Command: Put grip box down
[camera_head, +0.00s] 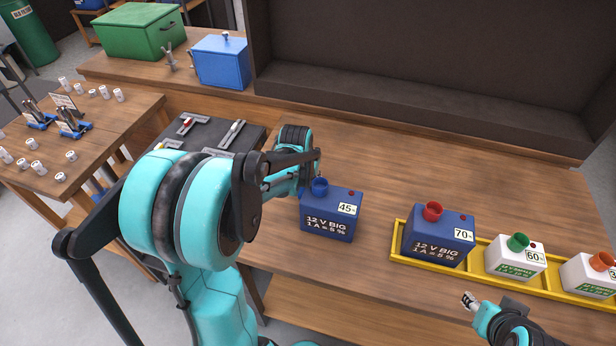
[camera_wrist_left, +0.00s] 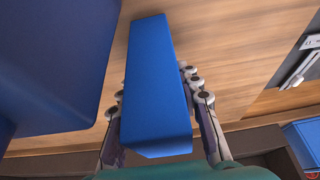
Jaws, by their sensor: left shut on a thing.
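A blue box (camera_head: 330,220) labelled "12 V BIG" and "45%" is at the middle of the wooden bench in the head view, looking upright. It has a blue round cap on top. Whether its base touches the bench is unclear. My left gripper (camera_head: 312,168) is at the box's far left side, its fingertips partly hidden. In the left wrist view, the fingers (camera_wrist_left: 155,100) are shut on a long blue block (camera_wrist_left: 152,75). A larger blue body (camera_wrist_left: 50,60) fills the left of that view. Whether the two are joined is unclear. My right gripper (camera_head: 468,300) is at the lower right, apart from the boxes.
A yellow tray (camera_head: 398,243) holds a blue 70% box (camera_head: 438,236), a white 60% box (camera_head: 514,261) and another white box (camera_head: 590,275). A dark mat with tools (camera_head: 215,133) lies left. Blue (camera_head: 220,62) and green (camera_head: 138,32) boxes stand behind. Bench behind the 45% box is clear.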

